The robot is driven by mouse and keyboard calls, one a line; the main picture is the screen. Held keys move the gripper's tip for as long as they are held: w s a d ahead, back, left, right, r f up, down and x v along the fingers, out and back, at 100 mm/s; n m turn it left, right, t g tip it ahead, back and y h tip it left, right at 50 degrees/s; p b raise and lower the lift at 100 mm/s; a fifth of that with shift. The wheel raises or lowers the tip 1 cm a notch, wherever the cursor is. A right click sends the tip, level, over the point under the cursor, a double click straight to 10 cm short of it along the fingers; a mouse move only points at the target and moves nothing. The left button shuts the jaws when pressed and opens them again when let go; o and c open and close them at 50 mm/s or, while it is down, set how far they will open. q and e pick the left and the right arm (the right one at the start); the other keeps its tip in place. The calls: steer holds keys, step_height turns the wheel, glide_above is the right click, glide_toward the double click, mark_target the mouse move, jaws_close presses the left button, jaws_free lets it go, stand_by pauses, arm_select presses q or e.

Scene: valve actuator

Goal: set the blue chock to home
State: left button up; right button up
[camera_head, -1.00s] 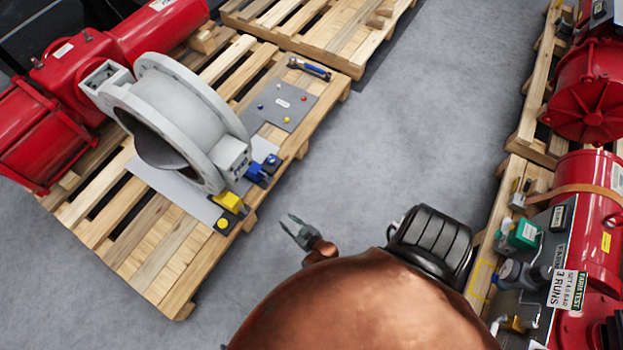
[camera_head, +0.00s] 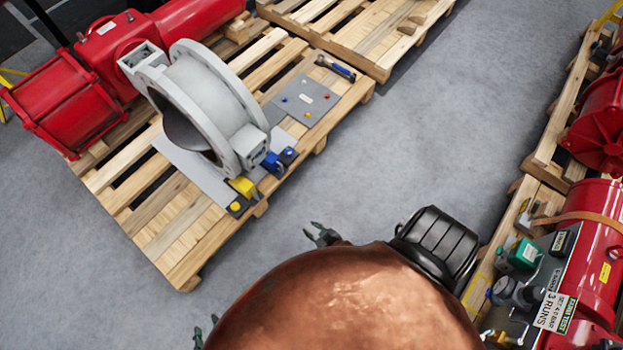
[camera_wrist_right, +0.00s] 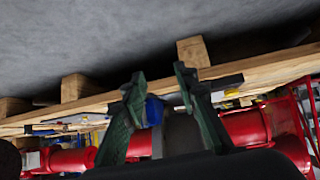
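The blue chock (camera_head: 272,163) sits at the foot of the grey valve body (camera_head: 215,105) on the left pallet, beside a dark pad with a blue button (camera_head: 289,156). A yellow chock (camera_head: 243,186) sits nearby, beside a pad with a yellow button (camera_head: 236,207). My right gripper (camera_head: 322,234) is over the floor gap, apart from the pallet. In the right wrist view its fingers (camera_wrist_right: 160,85) are spread and empty, with a blue part (camera_wrist_right: 154,110) beyond them. My left gripper (camera_head: 205,331) shows only its fingertips, spread apart, at the bottom edge; the rest is hidden.
A grey plate (camera_head: 306,100) with coloured dots and a blue-handled tool (camera_head: 336,68) lie on the left pallet (camera_head: 185,240). Red actuators (camera_head: 65,100) stand behind. Another loaded pallet with a green box (camera_head: 525,254) is at right. Grey floor (camera_head: 430,130) lies clear between.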

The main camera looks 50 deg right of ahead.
steer(key=w+m+t+h+b, duration=0.1)
steer(key=w+m+t+b, duration=0.1)
steer(key=w+m+b, duration=0.45)
steer(key=n+t+h+b, duration=0.2)
steer(key=n+h+b, duration=1.15)
steer(key=n, duration=2.15)
glide_toward(281, 168)
step_height(281, 168, up, 2)
steer(key=d+y+b, duration=0.2)
steer(key=y+b, duration=0.1)
steer(key=shift+y, duration=0.25)
steer(key=b+x, duration=0.1)
steer(key=x, duration=0.5)
steer(key=shift+b, duration=0.4)
steer(key=shift+x, duration=0.8)
arm_select(q)
steer(key=s+f, duration=0.4)
steer(key=f, duration=1.1)
steer(key=s+f+g, duration=0.1)
steer(key=s+f, duration=0.3)
steer(key=f, duration=1.2)
steer(key=shift+s+a, duration=0.2)
steer(key=shift+a, duration=0.1)
arm_select(e)
steer(key=shift+a+r, duration=0.1)
steer(key=shift+c, duration=0.3)
jaws_close()
